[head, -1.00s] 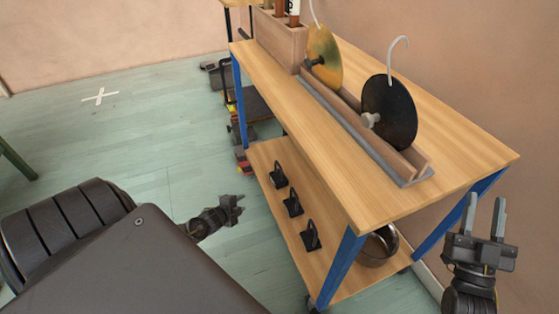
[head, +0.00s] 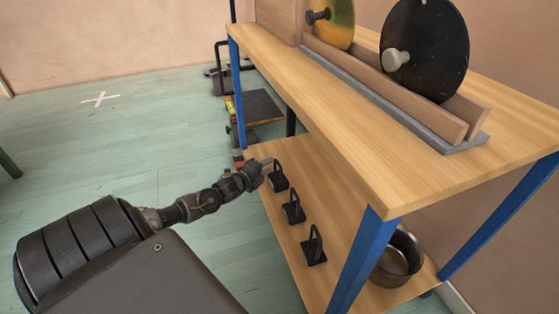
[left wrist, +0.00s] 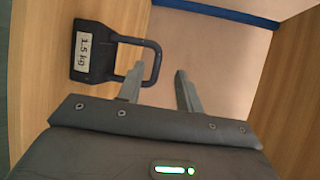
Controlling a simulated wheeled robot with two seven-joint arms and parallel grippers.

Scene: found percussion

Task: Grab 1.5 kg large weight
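Three black weights with upright loop handles stand in a row on the lower shelf: the far one (head: 279,181), the middle one (head: 293,209) and the near one (head: 314,249). My left gripper (head: 269,167) is at the far weight and partly covers it. In the left wrist view a weight labelled "1.5 kg" (left wrist: 88,55) shows its loop handle. My left gripper (left wrist: 160,72) is open there, with the handle's outer bar appearing between its fingertips. Whether a finger touches the handle I cannot tell. My right gripper is out of view.
The wooden top shelf (head: 320,120) overhangs the weights, with a blue leg (head: 362,262) at its near corner. Black (head: 430,45) and gold discs (head: 335,20) stand in a rack on top. A metal pot (head: 398,258) sits on the lower shelf. The floor to the left is clear.

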